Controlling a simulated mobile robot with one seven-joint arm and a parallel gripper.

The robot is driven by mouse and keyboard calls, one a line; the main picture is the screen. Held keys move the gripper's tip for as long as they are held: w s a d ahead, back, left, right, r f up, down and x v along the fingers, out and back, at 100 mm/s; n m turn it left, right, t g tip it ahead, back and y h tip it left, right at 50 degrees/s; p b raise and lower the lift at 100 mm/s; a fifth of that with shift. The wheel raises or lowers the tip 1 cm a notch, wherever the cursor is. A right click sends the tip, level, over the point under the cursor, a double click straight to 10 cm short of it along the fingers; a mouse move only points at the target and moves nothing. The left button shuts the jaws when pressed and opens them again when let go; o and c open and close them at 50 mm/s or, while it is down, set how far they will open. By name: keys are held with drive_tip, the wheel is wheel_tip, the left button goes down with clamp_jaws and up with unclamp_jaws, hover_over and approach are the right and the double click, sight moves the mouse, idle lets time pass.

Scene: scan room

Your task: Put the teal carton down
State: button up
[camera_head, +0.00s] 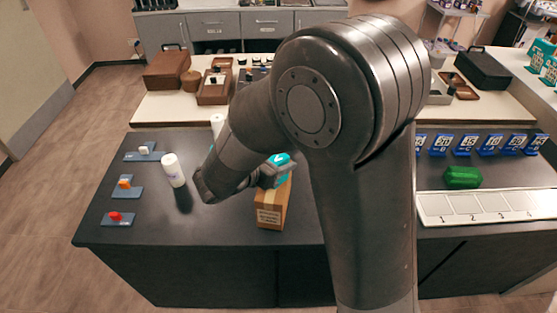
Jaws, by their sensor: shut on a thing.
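The teal carton (279,158) shows only in part, behind the end of my arm. My gripper (277,172) is shut on it, though its fingers are small and partly hidden. Both are at the upper edge of a brown cardboard box (270,208) on the dark counter. I cannot tell whether the carton touches the box or is held above or behind it. My arm hides the counter to the right of the box.
A white bottle (173,170) stands left of my gripper. Blue trays (119,219) with small blocks line the left edge.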

drive_tip(key=shift+f, duration=0.15)
drive_tip(key=o, duration=1)
drive_tip(key=shift+c, duration=0.2)
drive_tip(key=v, duration=1.2)
drive_tip(key=s+d+r+m+g+y, duration=0.1)
drive_tip(key=s+d+r+m+y, duration=0.2)
drive_tip(key=d+m, duration=0.4)
drive_tip(key=s+d+r+m+g+y, duration=0.1)
drive_tip(key=s+d+m, duration=0.4)
drive_tip(key=m, duration=0.6)
drive_tip(key=s+d+r+m+g+y, duration=0.1)
drive_tip(key=s+d+r+m+y, duration=0.3)
drive_tip(key=d+m, duration=0.5)
drive_tip(key=shift+d+r+g+y, duration=0.3)
drive_tip(key=shift+r+g+y, duration=0.1)
drive_tip(key=shift+y, duration=0.3)
